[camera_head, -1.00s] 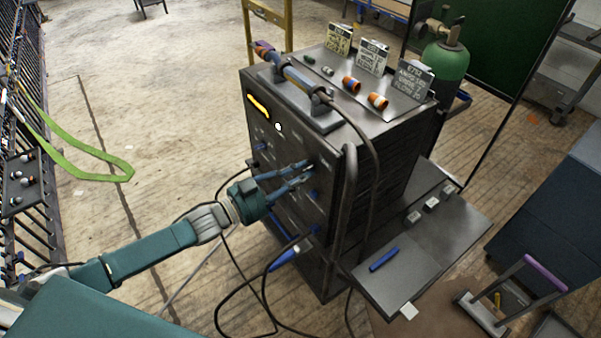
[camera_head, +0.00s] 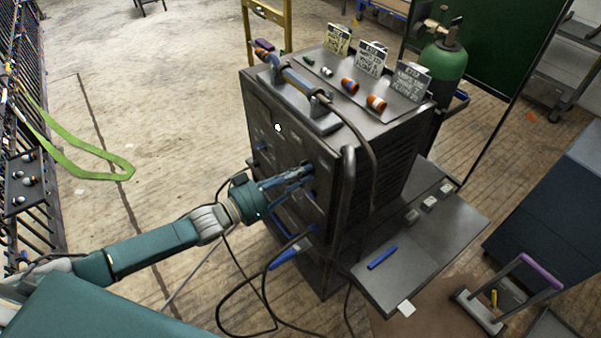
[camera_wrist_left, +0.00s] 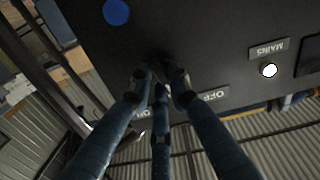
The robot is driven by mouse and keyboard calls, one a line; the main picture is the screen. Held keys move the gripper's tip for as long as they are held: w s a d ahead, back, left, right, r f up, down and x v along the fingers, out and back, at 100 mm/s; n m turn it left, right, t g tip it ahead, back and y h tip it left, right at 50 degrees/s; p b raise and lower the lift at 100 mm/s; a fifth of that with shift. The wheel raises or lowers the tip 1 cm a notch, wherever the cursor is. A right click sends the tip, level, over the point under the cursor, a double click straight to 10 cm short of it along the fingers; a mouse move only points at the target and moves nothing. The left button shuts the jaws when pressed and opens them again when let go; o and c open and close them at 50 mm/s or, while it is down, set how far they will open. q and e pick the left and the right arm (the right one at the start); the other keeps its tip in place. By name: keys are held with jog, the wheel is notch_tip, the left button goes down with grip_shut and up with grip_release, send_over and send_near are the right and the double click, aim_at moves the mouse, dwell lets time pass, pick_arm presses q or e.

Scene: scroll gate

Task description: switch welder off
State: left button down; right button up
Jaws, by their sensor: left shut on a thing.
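The welder (camera_head: 288,163) is a dark metal cabinet at the centre of the head view. My left gripper (camera_head: 305,171) reaches its front panel from the left, with its fingers closed together at the panel. In the left wrist view, the fingers of my left gripper (camera_wrist_left: 160,80) meet on a dark part, seemingly the switch, which they mostly hide. An OFF label (camera_wrist_left: 213,95) lies just right of the fingers, and part of an ON label shows lower left. A white lamp (camera_wrist_left: 268,70) glows by the MAINS label (camera_wrist_left: 269,49). My right gripper is not in view.
A torch (camera_head: 300,84) lies in a holder on the welder's top, beside small coloured parts and cards. Cables hang at the front by a blue plug (camera_head: 285,257). A side shelf (camera_head: 420,245) is at right, and a green gas cylinder (camera_head: 443,66) stands behind.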

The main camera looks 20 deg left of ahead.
pick_arm(q)
jog(key=n, duration=0.5)
jog(key=shift+r, duration=0.1)
jog(key=shift+n, duration=0.3)
dwell(0.4)
jog(key=c, duration=1.6)
grip_release()
jog(key=v, duration=1.2)
